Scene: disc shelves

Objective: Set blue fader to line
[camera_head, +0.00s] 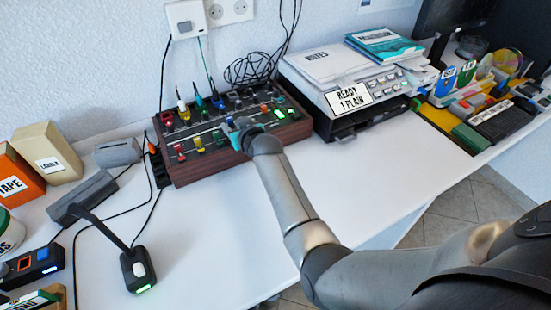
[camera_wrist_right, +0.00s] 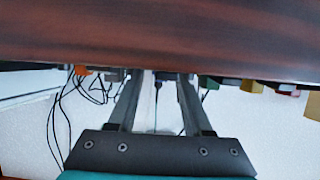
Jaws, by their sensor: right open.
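The mixing console (camera_head: 207,172) has a wooden case and stands at the back of the white desk. Red (camera_head: 180,152), yellow (camera_head: 198,141) and green (camera_head: 218,136) fader caps sit on its top. My right gripper (camera_head: 241,125) is over the console's front edge, right of the green cap. In the right wrist view its two fingers (camera_wrist_right: 158,80) are apart, reaching past the wooden front, with nothing clearly between them. My left gripper is in neither view.
A printer (camera_head: 330,88) with notebooks stands close to the console's right. Cables (camera_head: 250,68) run up behind the console. A grey lamp-like device (camera_head: 138,268) and boxes stand at the left. The desk in front of the console is clear.

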